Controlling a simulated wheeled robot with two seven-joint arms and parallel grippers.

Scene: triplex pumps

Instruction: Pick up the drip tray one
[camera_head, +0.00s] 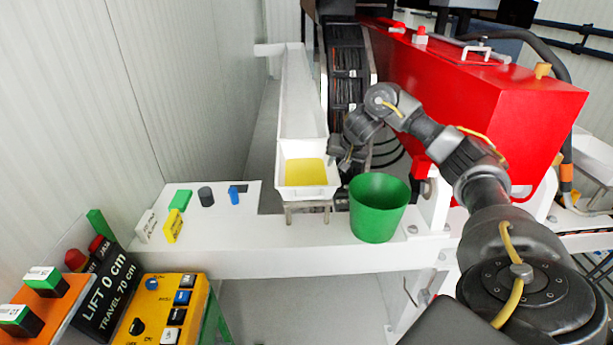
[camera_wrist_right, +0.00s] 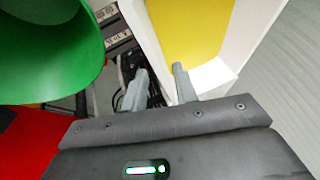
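The drip tray (camera_head: 306,192) is a white open tray with yellow content, level on a small stand at the end of a long white channel. Its white wall and yellow inside also show in the right wrist view (camera_wrist_right: 215,75). My right gripper (camera_head: 340,157) is at the tray's right rim in the head view, partly hidden by its own wrist. In the right wrist view its two fingers (camera_wrist_right: 160,85) are apart, with the tray's near wall showing between them. I cannot tell whether they touch it. My left gripper is not in view.
A green bucket (camera_head: 378,208) stands close right of the tray; it also looms in the right wrist view (camera_wrist_right: 45,50). A red machine housing (camera_head: 475,95) is behind my right arm. Small blocks and a control panel (camera_head: 165,308) are at left. The white beam (camera_head: 270,258) is clear in front.

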